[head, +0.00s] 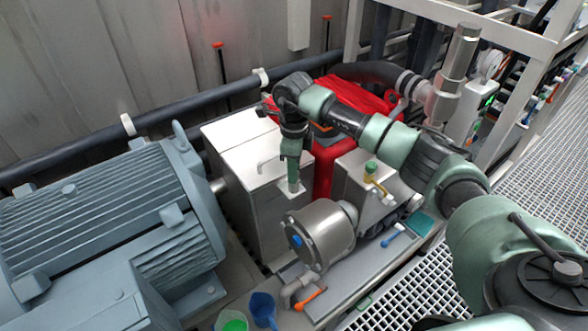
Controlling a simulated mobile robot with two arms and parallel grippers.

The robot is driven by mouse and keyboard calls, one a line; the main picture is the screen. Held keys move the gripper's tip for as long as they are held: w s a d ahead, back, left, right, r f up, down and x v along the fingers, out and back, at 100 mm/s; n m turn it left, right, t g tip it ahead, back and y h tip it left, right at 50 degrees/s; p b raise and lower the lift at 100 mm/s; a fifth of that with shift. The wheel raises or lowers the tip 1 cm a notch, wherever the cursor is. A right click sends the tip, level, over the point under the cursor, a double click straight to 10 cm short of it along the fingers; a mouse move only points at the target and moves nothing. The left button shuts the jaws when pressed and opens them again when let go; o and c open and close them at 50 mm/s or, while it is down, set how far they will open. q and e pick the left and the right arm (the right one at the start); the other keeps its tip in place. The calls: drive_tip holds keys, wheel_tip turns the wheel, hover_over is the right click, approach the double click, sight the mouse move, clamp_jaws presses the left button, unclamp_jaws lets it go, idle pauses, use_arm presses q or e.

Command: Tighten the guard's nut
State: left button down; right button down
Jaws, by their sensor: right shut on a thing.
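The guard (262,195) is a pale metal box with a handle on its lid, between the big grey motor and the pump. A small light flange (299,188) sticks out at its right edge. My right gripper (294,182) points down onto this flange and is shut at the spot where the guard's nut sits. The fingers hide the nut, so its thread and how far down it sits do not show. My left gripper is not in view.
The finned motor (110,225) fills the left. The steel pump (322,235) stands right in front of the guard. An orange-handled valve (309,298), blue jug (262,309) and green-filled cup (231,321) are at the front. A red cover (350,105) lies behind. Grating is clear at right.

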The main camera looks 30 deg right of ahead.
drive_tip(key=m, duration=0.4)
drive_tip(key=shift+w+r+m, duration=0.1)
drive_tip(key=shift+m, duration=0.2)
drive_tip(key=m, duration=0.4)
idle(0.5)
drive_tip(key=c, duration=1.1)
unclamp_jaws()
wheel_tip(320, 180, up, 8)
drive_tip(key=shift+f+b, duration=0.1)
drive_tip(key=shift+b, duration=0.35)
drive_tip(key=shift+f, duration=0.1)
